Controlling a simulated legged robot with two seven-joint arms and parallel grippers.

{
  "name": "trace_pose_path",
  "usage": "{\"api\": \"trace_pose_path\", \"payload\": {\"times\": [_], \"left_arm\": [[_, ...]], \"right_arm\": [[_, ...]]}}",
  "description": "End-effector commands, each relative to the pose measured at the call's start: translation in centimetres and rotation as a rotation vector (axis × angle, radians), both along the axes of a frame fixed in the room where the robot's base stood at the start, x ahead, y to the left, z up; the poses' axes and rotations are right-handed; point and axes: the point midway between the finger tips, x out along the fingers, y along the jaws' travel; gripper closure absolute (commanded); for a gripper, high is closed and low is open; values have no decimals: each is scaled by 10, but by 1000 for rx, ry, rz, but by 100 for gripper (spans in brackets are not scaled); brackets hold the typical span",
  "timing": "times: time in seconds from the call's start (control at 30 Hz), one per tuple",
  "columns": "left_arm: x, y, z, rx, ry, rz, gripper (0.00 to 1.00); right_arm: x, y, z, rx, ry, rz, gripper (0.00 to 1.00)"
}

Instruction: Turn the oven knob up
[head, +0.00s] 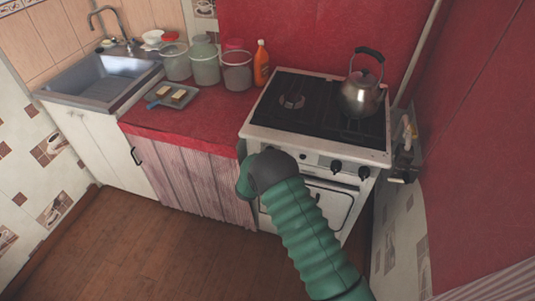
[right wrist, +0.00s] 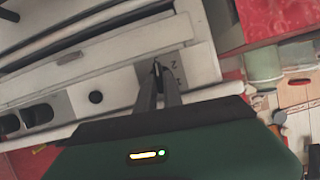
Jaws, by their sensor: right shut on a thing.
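The white stove (head: 318,150) stands at the right end of the counter. Its front panel carries black knobs; two of them, one knob (head: 336,166) and another knob (head: 364,172), show in the head view. My right arm reaches to the panel's left end and hides that part in the head view. In the right wrist view my right gripper (right wrist: 158,68) has its fingers together at a grey plate with printed marks on the panel. It is shut on the oven knob, which the fingers mostly hide. My left gripper is not in view.
A kettle (head: 361,96) sits on the dark cooktop. A sink (head: 105,78) is at the left. The wooden floor (head: 160,240) is clear.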

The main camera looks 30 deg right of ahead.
Motion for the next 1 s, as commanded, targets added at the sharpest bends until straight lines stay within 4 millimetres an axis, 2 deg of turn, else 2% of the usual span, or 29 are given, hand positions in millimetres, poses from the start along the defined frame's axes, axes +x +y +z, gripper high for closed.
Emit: {"api": "trace_pose_path", "payload": {"times": [0.03, 0.73, 0.77, 0.9, 1.0], "left_arm": [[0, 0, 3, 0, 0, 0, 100], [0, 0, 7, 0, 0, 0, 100], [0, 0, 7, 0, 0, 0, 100], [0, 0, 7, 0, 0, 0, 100], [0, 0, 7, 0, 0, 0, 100]], "right_arm": [[-3, 4, -7, -1, 30, 5, 100], [-3, 4, -10, -45, 85, 3, 100], [-3, 4, -10, -45, 86, 3, 85], [-2, 3, -7, -49, 80, 2, 67], [-2, 3, -5, -51, 76, 1, 67]]}}
